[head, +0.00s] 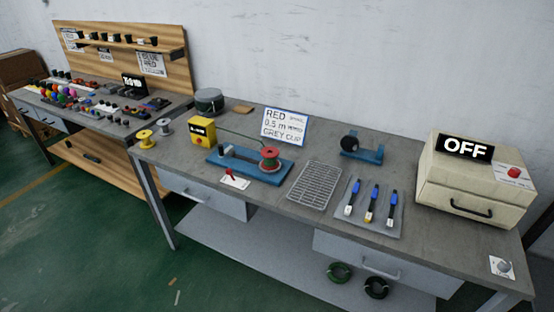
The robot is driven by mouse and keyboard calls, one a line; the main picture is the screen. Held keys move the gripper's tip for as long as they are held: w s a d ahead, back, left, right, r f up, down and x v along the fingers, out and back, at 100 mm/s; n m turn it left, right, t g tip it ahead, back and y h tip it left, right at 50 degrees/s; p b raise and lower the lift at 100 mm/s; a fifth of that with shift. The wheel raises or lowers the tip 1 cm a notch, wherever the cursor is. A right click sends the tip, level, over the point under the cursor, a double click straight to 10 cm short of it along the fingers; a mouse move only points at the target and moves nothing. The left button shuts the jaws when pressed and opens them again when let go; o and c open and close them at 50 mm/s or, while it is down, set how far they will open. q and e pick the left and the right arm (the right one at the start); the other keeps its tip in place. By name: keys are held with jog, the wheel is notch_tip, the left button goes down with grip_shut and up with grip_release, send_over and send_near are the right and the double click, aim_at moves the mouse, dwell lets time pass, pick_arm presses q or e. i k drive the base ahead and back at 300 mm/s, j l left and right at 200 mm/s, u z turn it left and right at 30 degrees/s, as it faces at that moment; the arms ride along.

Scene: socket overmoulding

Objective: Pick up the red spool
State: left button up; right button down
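The red spool (270,158) is on the right end of a long blue fixture (240,166) on the grey workbench. It appears upright, with its round top facing up. A thin dark green line runs from near a yellow box (202,131) toward the spool. Neither of my grippers is in view, so nothing of mine is seen near the spool.
A red-handled switch (234,179) stands in front of the fixture and a sign (285,126) behind it. A wire rack (314,185), a tool mat (393,227) and an oven-like box reading OFF (467,204) are to the right. Yellow (145,139) and grey (166,128) spools are left.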

aim_at(269, 162)
jog(key=i+j+z, duration=0.15)
jog(key=j, duration=0.3)
jog(key=i+j+z, duration=0.1)
jog(key=i+j, duration=0.25)
jog(key=i+j+z, duration=0.15)
jog(key=j, duration=0.4)
jog(key=i+j+z, duration=0.15)
jog(key=j, duration=0.4)
jog(key=i+j+z, duration=0.15)
jog(key=j, duration=0.35)
jog(key=i+j+z, duration=0.1)
jog(key=i+j, duration=0.15)
jog(key=j, duration=0.3)
jog(key=i+j+z, duration=0.15)
jog(key=j, duration=0.4)
jog(key=j+z, duration=0.15)
jog(key=j, duration=0.4)
